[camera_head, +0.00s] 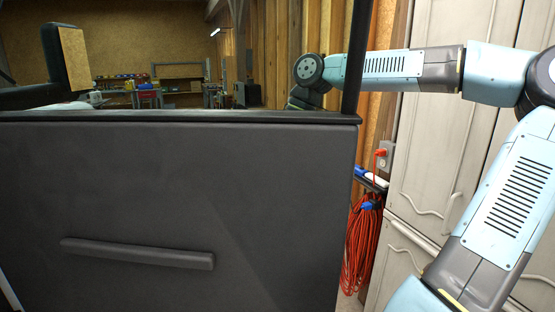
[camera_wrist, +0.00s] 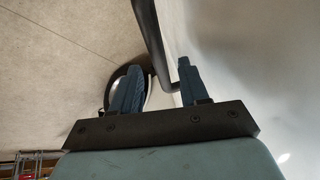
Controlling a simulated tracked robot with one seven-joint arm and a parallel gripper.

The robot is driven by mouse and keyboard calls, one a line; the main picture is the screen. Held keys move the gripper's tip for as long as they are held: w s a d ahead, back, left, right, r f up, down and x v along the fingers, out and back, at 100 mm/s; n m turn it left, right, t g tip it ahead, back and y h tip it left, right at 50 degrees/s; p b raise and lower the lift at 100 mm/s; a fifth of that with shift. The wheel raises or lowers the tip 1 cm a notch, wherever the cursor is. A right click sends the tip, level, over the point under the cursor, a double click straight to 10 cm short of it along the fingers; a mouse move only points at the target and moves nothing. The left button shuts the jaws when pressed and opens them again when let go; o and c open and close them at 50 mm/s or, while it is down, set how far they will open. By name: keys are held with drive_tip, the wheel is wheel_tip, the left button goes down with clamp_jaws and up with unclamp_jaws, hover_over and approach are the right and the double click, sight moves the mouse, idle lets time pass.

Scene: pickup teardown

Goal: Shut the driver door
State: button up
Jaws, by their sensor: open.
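The driver door (camera_head: 190,190) fills the left and middle of the head view as a large dark grey panel with a black top edge. A long raised grip (camera_head: 140,253) runs across its lower part. A thin black upright post (camera_head: 355,60) rises at its right end. My gripper (camera_head: 305,98) is beyond the post, just above the door's top edge, partly hidden. In the wrist view my gripper (camera_wrist: 160,68) has its two blue fingers apart. A dark bar (camera_wrist: 150,35) runs down between them; I cannot tell whether they touch it.
A pale panelled cupboard (camera_head: 435,130) stands at the right, behind my arm. An orange cable coil (camera_head: 362,245) hangs between it and the door. A dark rounded object (camera_wrist: 118,85) is behind the left finger in the wrist view. A workbench (camera_head: 180,98) is far back.

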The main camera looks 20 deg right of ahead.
drive_tip(key=shift+x, duration=0.85)
clamp_jaws()
